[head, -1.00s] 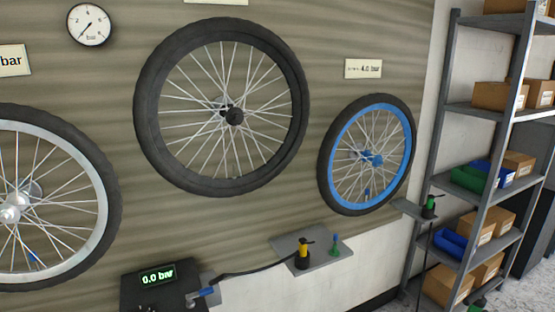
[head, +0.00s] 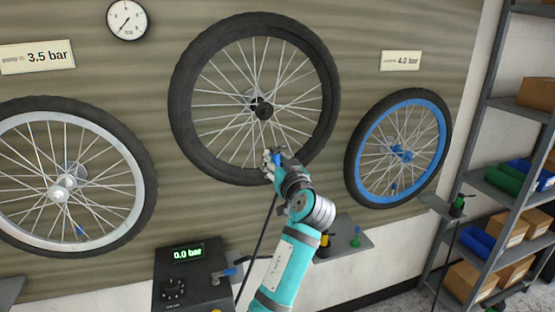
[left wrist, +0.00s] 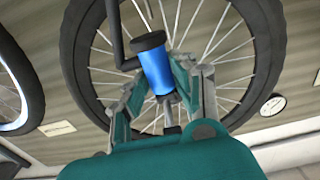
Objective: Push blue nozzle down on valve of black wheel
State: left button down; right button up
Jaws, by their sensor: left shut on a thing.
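The black wheel (head: 183,82) hangs on the wall, upright, and it fills much of the left wrist view (left wrist: 268,50). My left gripper (head: 271,158) is at the wheel's lower rim, in front of the spokes. In the left wrist view its fingers (left wrist: 158,92) are shut on the blue nozzle (left wrist: 157,68), a blue cylinder with a black cap and a black hose. The nozzle lies in front of the wheel, tilted in that view. I cannot make out the valve clearly, nor whether the nozzle touches it. My right gripper is not in view.
A pump box (head: 190,271) reading 0.0 bar stands below, and the hose runs up to my gripper. A silver-rimmed wheel (head: 143,180) hangs left, a blue-rimmed wheel (head: 440,115) right. A small shelf (head: 354,240) is behind my arm. A rack with boxes (head: 483,130) stands right.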

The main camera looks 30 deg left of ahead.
pick_arm(q)
jog(key=shift+w+a+r, duration=0.1)
jog(key=shift+w+a, duration=0.25)
jog(key=shift+a, duration=0.15)
jog(key=b+x, duration=0.2)
jog(key=x, duration=0.9)
jog(key=shift+w+a+b, duration=0.2)
jog(key=shift+w+b, duration=0.05)
jog(key=shift+b, duration=0.1)
jog(key=shift+b, duration=0.3)
dwell(0.3)
dwell(0.5)
jog(key=shift+f, duration=0.2)
jog(key=shift+b, duration=0.45)
